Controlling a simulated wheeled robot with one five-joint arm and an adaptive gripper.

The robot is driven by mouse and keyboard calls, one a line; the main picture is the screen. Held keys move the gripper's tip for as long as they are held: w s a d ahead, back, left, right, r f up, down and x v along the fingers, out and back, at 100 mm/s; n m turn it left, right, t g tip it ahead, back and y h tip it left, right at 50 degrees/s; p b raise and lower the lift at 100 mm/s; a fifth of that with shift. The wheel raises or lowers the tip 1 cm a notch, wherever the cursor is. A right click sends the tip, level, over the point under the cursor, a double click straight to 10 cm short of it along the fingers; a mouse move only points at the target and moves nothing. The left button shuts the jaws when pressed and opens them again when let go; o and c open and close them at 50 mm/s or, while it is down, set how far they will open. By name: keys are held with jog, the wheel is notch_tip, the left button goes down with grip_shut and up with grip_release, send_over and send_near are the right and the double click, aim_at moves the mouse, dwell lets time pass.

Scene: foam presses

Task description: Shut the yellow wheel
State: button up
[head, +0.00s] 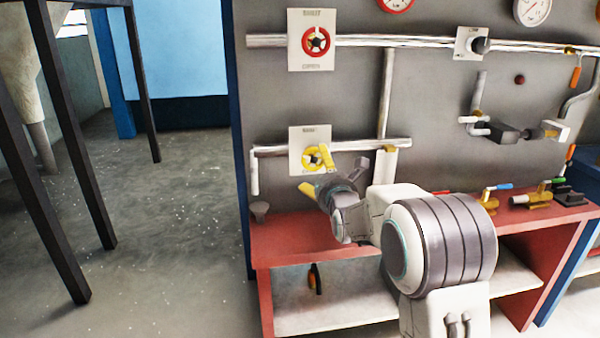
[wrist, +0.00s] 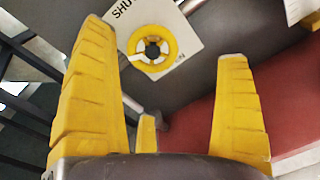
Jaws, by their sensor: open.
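The yellow wheel (head: 312,158) is a small handwheel with a dark hub on a pale square plate, low on the grey panel. In the wrist view the yellow wheel (wrist: 153,50) shows ahead of my fingers on its plate, which carries the letters "SHU". My gripper (head: 317,176) has yellow fingers and is close in front of the wheel in the head view, partly overlapping its plate. In the wrist view my gripper (wrist: 170,85) is open, its fingers wide apart with nothing between them. The wheel lies beyond the fingertips, with no contact visible.
A red wheel (head: 316,41) on a similar plate is higher on the panel. A pipe (head: 275,150) runs beside the yellow wheel's plate. The red bench (head: 290,245) lies below, with brass valves (head: 490,200) at right.

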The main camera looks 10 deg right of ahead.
aim_at(314, 163)
jog(key=shift+n+t, duration=0.4)
jog(key=shift+n, duration=0.5)
jog(key=shift+w+a+f+p, duration=0.1)
jog(key=shift+w+a+p, duration=0.1)
jog(key=shift+w, duration=1.2)
jog(key=shift+w+a+f+p, duration=0.1)
jog(key=shift+w+a, duration=0.05)
jog(key=shift+w, duration=1.25)
jog(key=shift+w+a+f+p, duration=0.1)
jog(key=shift+w+a+p, duration=0.1)
jog(key=shift+w, duration=1.2)
jog(key=shift+f, duration=0.15)
jog(key=c, duration=1.2)
jog(key=shift+o, duration=0.2)
jog(key=shift+f, duration=0.1)
